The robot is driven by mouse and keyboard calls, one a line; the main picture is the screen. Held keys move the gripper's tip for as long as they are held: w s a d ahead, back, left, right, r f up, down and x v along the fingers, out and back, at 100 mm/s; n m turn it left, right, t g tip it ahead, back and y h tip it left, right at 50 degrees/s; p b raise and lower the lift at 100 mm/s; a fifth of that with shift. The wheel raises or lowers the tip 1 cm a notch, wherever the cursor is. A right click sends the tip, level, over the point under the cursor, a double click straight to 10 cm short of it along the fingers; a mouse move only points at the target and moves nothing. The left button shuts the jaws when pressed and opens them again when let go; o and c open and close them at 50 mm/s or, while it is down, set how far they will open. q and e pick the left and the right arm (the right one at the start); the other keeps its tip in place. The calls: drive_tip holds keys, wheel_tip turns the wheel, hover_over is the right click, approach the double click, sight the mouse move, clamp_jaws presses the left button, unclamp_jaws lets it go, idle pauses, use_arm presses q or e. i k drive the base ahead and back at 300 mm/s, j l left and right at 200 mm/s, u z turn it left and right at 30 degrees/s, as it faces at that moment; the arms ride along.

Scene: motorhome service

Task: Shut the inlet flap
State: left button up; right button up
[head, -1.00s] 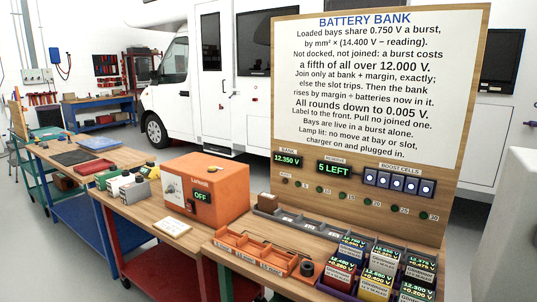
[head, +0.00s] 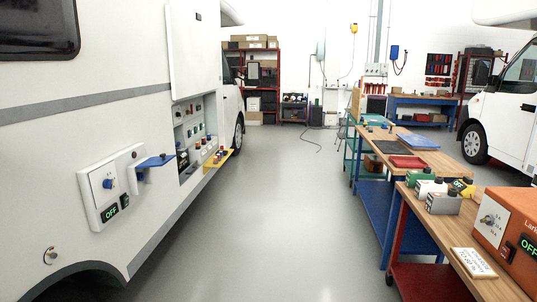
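A blue flap (head: 155,161) stands out roughly level from a white panel (head: 93,183) on the side of the motorhome at the left, so it is open. A small blue part shows just under the flap; what it is I cannot tell clearly. The panel also carries a blue knob (head: 108,184) and a lit green OFF display (head: 111,212). Neither of my grippers is in view.
An open service bay (head: 195,130) with a yellow ledge (head: 217,158) lies farther along the motorhome. Workbenches (head: 430,150) and an orange charger (head: 508,225) stand at the right. The grey floor (head: 270,220) between is clear.

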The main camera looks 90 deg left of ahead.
sight(156, 161)
drive_tip(key=u, duration=3.6)
drive_tip(key=i+l, duration=0.1)
drive_tip(key=i, duration=0.35)
drive_tip(key=i+l, duration=0.15)
drive_tip(key=i, duration=0.25)
drive_tip(key=j+u, duration=0.05)
